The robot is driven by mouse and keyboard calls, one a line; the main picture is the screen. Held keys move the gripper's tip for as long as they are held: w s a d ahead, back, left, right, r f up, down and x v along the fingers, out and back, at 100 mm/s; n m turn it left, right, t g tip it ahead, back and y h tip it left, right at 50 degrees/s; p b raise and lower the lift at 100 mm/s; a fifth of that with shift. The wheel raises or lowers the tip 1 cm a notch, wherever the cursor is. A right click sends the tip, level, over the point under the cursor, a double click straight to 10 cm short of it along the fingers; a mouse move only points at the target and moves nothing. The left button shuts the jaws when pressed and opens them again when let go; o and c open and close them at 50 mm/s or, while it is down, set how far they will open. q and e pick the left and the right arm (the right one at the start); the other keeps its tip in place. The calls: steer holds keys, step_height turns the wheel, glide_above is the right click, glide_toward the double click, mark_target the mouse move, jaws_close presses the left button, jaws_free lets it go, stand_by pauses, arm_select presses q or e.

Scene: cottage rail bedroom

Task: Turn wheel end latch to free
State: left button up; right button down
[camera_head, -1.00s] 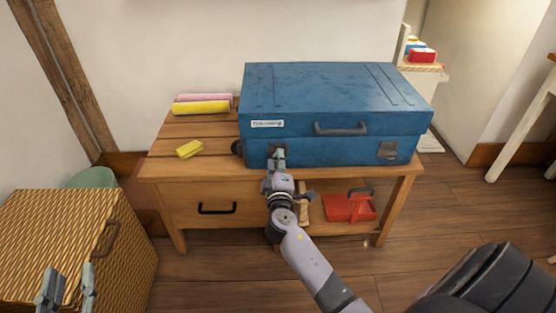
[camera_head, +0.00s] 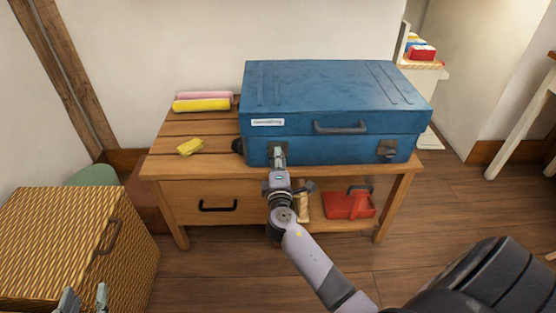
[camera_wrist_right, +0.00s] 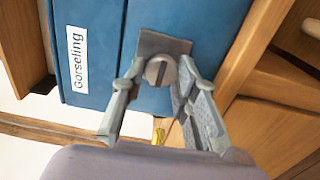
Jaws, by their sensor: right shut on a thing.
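A blue case (camera_head: 335,95) lies on a wooden bench, with a white label (camera_head: 267,122) and a handle on its front. A black wheel (camera_head: 237,146) shows at its left end. In the right wrist view, the latch near that end has a round slotted knob (camera_wrist_right: 160,70) on a dark plate (camera_wrist_right: 165,42). The other latch (camera_head: 388,150) is at the case's right. My left gripper (camera_head: 84,298) is open and empty at bottom left.
The bench (camera_head: 195,165) has a drawer and a lower shelf with a red object (camera_head: 348,205). A yellow sponge (camera_head: 191,147) and rolled cloths (camera_head: 202,105) lie left of the case. A wicker chest (camera_head: 60,240) stands at left, near my left gripper.

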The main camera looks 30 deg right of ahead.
steer(key=c, duration=1.3)
jaws_free()
steer(key=shift+a, duration=0.1)
steer(key=v, duration=1.2)
